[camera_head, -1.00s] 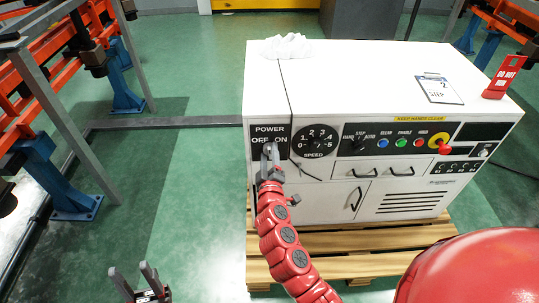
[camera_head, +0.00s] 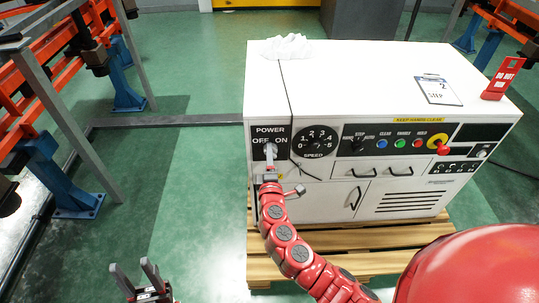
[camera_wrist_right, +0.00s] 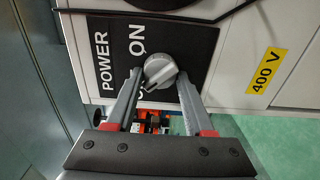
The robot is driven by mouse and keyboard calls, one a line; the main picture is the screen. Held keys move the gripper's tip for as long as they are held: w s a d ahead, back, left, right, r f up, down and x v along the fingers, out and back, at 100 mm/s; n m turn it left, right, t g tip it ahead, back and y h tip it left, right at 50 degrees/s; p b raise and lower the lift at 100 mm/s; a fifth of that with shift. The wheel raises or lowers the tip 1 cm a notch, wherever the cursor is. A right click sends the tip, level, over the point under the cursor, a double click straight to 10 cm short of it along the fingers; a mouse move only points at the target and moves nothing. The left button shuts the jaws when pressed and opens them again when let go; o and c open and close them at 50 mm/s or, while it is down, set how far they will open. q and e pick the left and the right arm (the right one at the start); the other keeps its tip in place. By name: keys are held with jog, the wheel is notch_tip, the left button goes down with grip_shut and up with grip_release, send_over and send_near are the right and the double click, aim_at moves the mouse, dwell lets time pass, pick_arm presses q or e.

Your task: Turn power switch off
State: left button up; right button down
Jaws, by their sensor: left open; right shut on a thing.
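The power switch is a grey round knob (camera_wrist_right: 161,70) on a black panel (camera_wrist_right: 140,48) marked POWER, with ON readable beside it in the right wrist view. In the head view the panel (camera_head: 270,131) shows POWER, OFF and ON at the cabinet's front left. My right gripper (camera_head: 270,149) is at the knob from the front. In the wrist view its fingers (camera_wrist_right: 160,77) are on either side of the knob, shut on it. The OFF label is mostly hidden there by a finger. My left gripper (camera_head: 131,268) is open and empty at the bottom left, far from the cabinet.
The white cabinet (camera_head: 370,75) stands on a wooden pallet (camera_head: 400,236). A speed dial (camera_head: 314,142) is just right of the power panel, with buttons and a red emergency knob (camera_head: 443,149) further right. A black cable (camera_head: 285,90) hangs down the front.

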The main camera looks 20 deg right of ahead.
dwell(0.4)
jog(key=shift+c, duration=1.4)
grip_release()
jog(key=b+v, duration=0.1)
jog(key=v, duration=1.6)
jog(key=shift+s, duration=0.2)
jog(key=shift+a, duration=0.1)
